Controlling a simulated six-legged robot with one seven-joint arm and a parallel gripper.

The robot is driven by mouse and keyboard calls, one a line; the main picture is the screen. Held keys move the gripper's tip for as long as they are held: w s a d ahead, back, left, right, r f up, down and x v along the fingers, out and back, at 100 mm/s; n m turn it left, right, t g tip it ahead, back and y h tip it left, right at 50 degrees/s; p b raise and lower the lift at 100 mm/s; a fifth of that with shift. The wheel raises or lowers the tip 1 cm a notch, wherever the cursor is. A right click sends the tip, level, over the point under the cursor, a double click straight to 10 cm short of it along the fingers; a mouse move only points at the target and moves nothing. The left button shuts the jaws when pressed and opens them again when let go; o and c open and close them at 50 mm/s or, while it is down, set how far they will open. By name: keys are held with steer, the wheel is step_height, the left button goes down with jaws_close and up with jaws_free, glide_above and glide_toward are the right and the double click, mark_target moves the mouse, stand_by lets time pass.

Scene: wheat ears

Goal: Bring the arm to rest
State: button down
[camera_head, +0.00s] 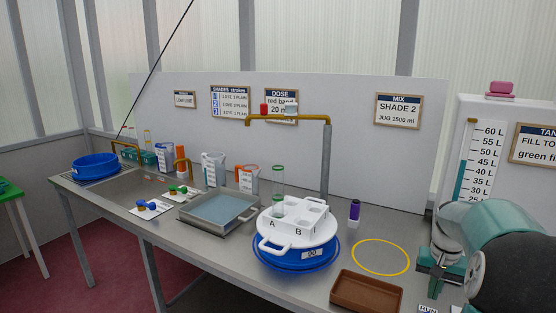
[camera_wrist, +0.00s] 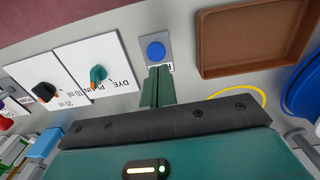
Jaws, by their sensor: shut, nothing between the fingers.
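In the wrist view my gripper (camera_wrist: 157,72) shows as two green fingers pressed together, with nothing between them. The fingertips are close to a grey plate (camera_wrist: 166,67) that carries a round blue button (camera_wrist: 156,50). I cannot tell whether they touch the plate. In the head view my teal and dark arm fills the lower right, over the right end of the bench. The fingertips cannot be made out there.
A brown tray (camera_head: 367,292) lies near the bench's front edge, beside a yellow ring (camera_head: 381,257). A white rack (camera_head: 298,231) with a tube sits on a blue round base (camera_head: 300,261). A brass pipe (camera_head: 290,117) stands above the bench (camera_head: 230,257).

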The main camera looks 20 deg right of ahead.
steer(key=w+a+r+n+t+h, duration=0.15)
steer(key=a+r, duration=0.25)
steer(key=a, duration=0.8)
steer(key=w+a+r+n+t, duration=0.1)
steer(key=a+r+n, duration=0.3)
steer(key=a, duration=0.7)
steer(key=s+a+n+t, duration=0.1)
steer(key=s+a+n, duration=0.1)
steer(key=s+a, duration=0.3)
steer(key=s+a+n+t+y, duration=0.1)
steer(key=s+a, duration=0.4)
steer(key=a, duration=0.7)
steer(key=shift+s+a+r+n+t, duration=0.25)
steer(key=shift+a+n+t, duration=0.05)
steer(key=shift+n+t, duration=0.25)
